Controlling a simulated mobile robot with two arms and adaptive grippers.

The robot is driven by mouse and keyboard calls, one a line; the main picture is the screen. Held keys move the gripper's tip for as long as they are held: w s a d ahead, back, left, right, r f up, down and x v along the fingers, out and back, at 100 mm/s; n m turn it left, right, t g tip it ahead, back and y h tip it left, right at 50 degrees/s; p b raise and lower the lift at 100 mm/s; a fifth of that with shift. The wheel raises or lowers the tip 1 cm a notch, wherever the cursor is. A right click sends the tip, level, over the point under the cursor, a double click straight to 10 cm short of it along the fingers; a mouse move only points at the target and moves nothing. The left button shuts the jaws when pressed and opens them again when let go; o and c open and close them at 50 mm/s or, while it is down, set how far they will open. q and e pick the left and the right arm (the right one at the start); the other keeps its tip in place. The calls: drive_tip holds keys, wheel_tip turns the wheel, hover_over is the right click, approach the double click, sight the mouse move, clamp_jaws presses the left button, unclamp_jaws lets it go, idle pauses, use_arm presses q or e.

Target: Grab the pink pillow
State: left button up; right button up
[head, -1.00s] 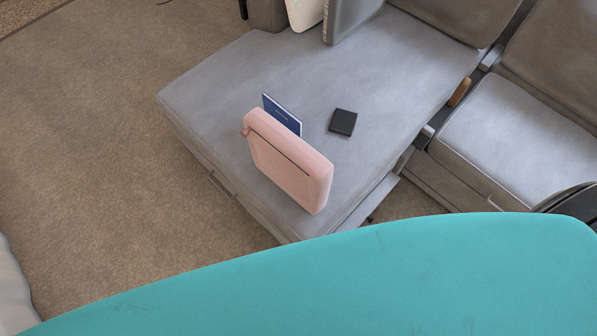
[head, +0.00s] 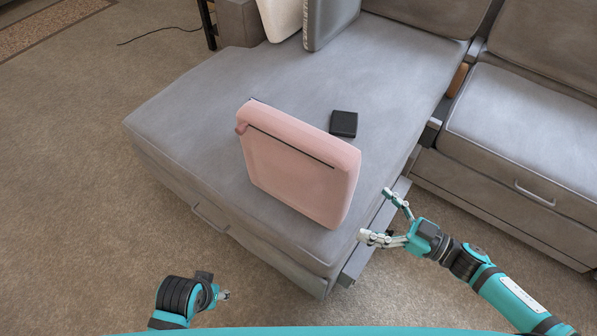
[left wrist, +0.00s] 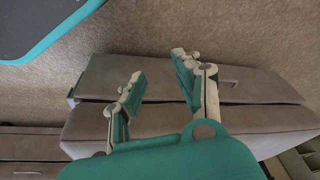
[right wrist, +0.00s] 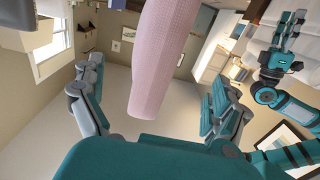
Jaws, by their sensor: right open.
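The pink pillow (head: 295,168) stands upright on the near end of the grey sofa chaise (head: 190,125). My right gripper (head: 373,213) is open, just right of the pillow's lower right corner, with a small gap in the head view. In the right wrist view the pillow (right wrist: 163,55) shows edge-on between the two spread fingers, ahead of the palm; no finger visibly touches it. My left gripper (head: 224,295) is low in front of the chaise, mostly hidden in the head view. The left wrist view shows its fingers (left wrist: 158,68) apart and empty.
A small black box (head: 343,123) lies on the chaise behind the pillow. White and grey cushions (head: 281,18) lean at the back. The sofa's right seat (head: 525,130) is clear. A thin cable (head: 155,33) lies on the carpet, which is open at left.

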sight(350, 199)
drive_tip(key=x, duration=0.8)
drive_tip(key=shift+w+a+b, duration=0.2)
drive_tip(key=shift+b, duration=0.2)
use_arm(q)
drive_tip(key=v, duration=0.3)
drive_tip(key=w+v, duration=0.1)
drive_tip(key=v, duration=0.1)
drive_tip(key=shift+r+b, duration=0.35)
use_arm(e)
drive_tip(key=x, duration=0.4)
drive_tip(key=shift+w+a+f, duration=0.1)
drive_tip(key=shift+a+f, duration=0.05)
drive_tip(key=c, duration=1.4)
drive_tip(key=shift+c, duration=0.8)
drive_tip(key=shift+r, duration=0.25)
